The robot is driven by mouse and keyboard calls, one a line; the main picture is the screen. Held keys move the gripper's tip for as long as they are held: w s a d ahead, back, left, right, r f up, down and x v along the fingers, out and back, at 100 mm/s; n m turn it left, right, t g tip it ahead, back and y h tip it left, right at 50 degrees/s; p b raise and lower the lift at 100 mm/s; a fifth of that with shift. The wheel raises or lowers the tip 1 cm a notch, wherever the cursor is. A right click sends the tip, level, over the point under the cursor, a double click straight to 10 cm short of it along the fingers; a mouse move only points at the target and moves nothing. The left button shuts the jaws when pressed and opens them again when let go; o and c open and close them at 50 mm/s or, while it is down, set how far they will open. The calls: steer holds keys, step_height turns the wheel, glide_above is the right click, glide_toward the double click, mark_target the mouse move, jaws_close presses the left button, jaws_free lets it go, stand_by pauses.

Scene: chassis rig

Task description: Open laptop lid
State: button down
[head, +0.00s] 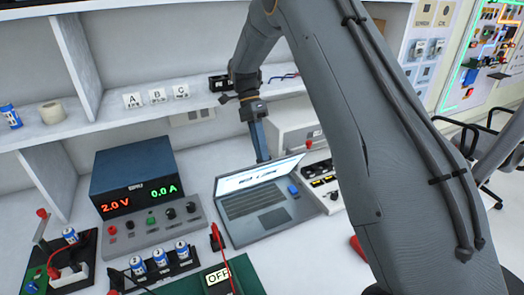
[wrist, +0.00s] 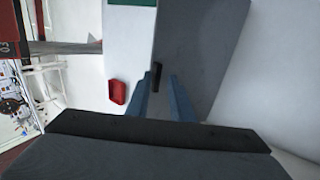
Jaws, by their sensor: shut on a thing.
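The laptop (head: 256,204) sits on the white bench in the middle of the head view. Its lid (head: 239,180) stands raised, with the lit screen facing forward and the keyboard showing. My gripper (head: 262,155) comes down from above at the lid's top edge, right of its middle. In the wrist view its two blue fingers (wrist: 162,92) lie close together, with a small black piece (wrist: 156,76) between their tips. A grey panel lies beyond them. The gripper is shut on the lid; the exact contact is hard to see.
A power supply (head: 132,180) reading 2.0 V and 0.0 A stands left of the laptop. A red probe (head: 217,238) lies near the laptop's front left corner. A white instrument (head: 292,126) stands behind it. The shelf above (head: 120,116) holds A, B, C blocks.

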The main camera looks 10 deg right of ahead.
steer(key=c, duration=1.9)
jaws_free()
steer(key=shift+w+a+f, duration=0.2)
steer(key=shift+w+f, duration=0.05)
steer(key=shift+f, duration=0.25)
steer(key=shift+o, duration=0.2)
steer(key=shift+w+f, duration=0.15)
steer(key=shift+r, duration=0.2)
step_height(320, 180, up, 10)
steer(key=b, duration=0.2)
steer(key=shift+b, duration=0.4)
steer(key=shift+d+r, duration=0.1)
steer(key=shift+c, duration=0.3)
